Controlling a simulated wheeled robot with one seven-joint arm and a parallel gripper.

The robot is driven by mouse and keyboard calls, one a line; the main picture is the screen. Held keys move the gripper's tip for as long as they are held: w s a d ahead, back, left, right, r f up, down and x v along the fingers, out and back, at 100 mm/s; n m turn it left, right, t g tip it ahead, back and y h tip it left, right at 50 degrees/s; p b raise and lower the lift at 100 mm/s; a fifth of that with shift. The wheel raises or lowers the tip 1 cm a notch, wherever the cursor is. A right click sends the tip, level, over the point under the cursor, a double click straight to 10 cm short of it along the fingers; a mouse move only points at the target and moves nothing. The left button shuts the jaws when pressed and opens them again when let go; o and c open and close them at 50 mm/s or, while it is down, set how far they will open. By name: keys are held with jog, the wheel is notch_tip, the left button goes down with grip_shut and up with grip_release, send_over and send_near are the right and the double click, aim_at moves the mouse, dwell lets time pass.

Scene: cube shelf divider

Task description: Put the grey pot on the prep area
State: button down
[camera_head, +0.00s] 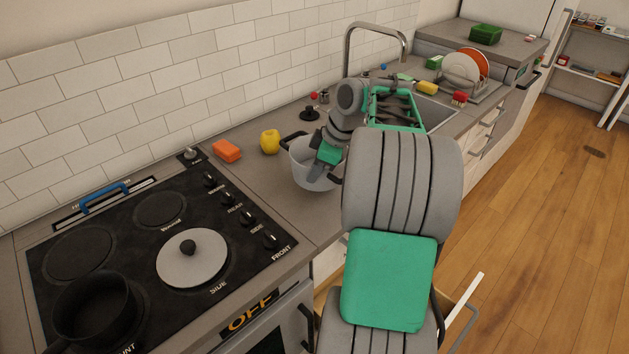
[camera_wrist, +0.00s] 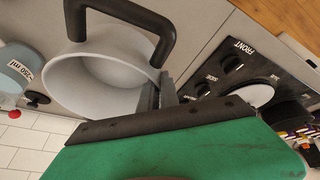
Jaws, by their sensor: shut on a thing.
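The grey pot (camera_head: 303,173) is upright over the counter between the stove and the sink, and has dark handles. In the wrist view its open, empty inside (camera_wrist: 100,75) and a black handle show large. My gripper (camera_wrist: 158,95) is shut on the pot's rim wall, one finger inside and one outside. In the head view my gripper (camera_head: 330,160) comes down on the pot's right side and hides part of it. I cannot tell whether the pot touches the counter. The counter stretch (camera_head: 255,180) beside the stove is bare; no marking shows a prep area.
An orange block (camera_head: 227,150) and a yellow pepper-like item (camera_head: 269,141) stand behind and left of the pot. The stove (camera_head: 120,260) holds a lid (camera_head: 192,258) and a black pan (camera_head: 95,315). The sink (camera_head: 435,112) and dish rack (camera_head: 475,85) lie beyond. A drawer (camera_head: 465,305) stands open below.

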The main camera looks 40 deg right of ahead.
jog(key=f, duration=0.2)
jog(key=w+f, duration=0.1)
jog(key=f, duration=0.1)
jog(key=shift+w+d+f+p, duration=0.1)
jog(key=shift+d+p, duration=0.2)
jog(key=shift+d, duration=0.1)
jog(key=shift+f, duration=0.3)
jog(key=c, duration=1.6)
grip_release()
